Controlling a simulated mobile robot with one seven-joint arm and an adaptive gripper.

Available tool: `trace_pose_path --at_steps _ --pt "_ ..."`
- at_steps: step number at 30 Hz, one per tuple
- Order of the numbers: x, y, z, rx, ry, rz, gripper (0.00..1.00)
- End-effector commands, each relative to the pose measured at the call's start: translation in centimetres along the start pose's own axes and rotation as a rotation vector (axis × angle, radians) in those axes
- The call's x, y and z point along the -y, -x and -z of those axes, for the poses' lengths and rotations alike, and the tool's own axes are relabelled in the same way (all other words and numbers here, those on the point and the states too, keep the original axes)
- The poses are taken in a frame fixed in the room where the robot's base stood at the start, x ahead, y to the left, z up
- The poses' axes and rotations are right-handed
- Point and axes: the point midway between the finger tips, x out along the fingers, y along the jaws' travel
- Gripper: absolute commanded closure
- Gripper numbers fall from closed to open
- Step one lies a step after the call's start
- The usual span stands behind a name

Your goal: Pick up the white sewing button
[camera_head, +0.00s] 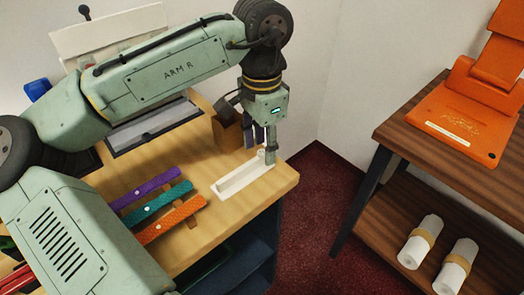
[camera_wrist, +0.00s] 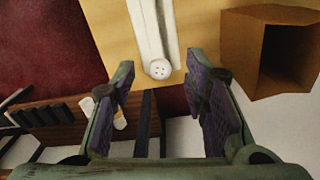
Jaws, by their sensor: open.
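The white sewing button (camera_wrist: 160,69) is round with small holes and shows in the wrist view. It lies at the near end of a long white tray (camera_wrist: 146,25), which also shows on the wooden counter in the head view (camera_head: 236,181). My gripper (camera_wrist: 160,78) is open, with one finger on each side of the button in the picture and nothing between the pads. In the head view my gripper (camera_head: 265,152) points down at the tray's far right end. The fingers largely hide the button there, and I cannot tell its exact gap to them.
A wooden box (camera_head: 227,133) open on one side stands close behind my gripper, also at right in the wrist view (camera_wrist: 242,50). Purple (camera_head: 130,196), teal (camera_head: 146,211) and orange (camera_head: 184,216) strips lie left of the tray. The counter's edge is close at right.

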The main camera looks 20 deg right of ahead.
Motion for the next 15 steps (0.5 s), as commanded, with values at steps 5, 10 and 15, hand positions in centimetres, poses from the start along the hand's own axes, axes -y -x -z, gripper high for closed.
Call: trace_pose_path --at_steps 5,10,15 --pt "-0.02 -0.08 0.02 -0.001 -0.001 -0.001 0.59" --pt "-0.05 -0.29 0.03 0.0 -0.001 -0.002 0.59" --pt "-0.02 -0.47 0.02 0.0 0.0 0.0 0.59"
